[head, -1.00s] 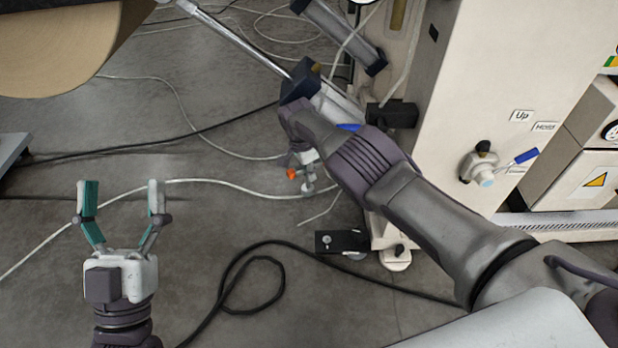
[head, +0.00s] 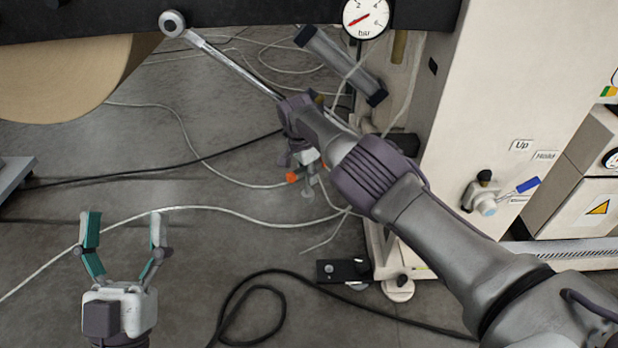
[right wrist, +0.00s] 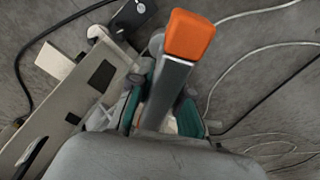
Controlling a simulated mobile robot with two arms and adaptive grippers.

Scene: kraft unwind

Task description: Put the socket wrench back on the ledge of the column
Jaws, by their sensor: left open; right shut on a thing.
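The socket wrench has an orange end (right wrist: 188,35) and a grey bar (right wrist: 168,92) in the right wrist view. My right gripper (right wrist: 162,112) is shut on this bar between its teal pads, with the orange end pointing towards the camera. In the head view its orange end (head: 292,178) shows small below my right wrist, and the rest is mostly hidden. My left gripper (head: 123,232) is open and empty above the floor at lower left. The cream column (head: 480,100) stands right of my right gripper. I cannot clearly make out its ledge.
A metal rod (head: 235,66) with a round eye runs behind my right wrist. A roll (head: 60,85) is upper left. Cables cross the floor.

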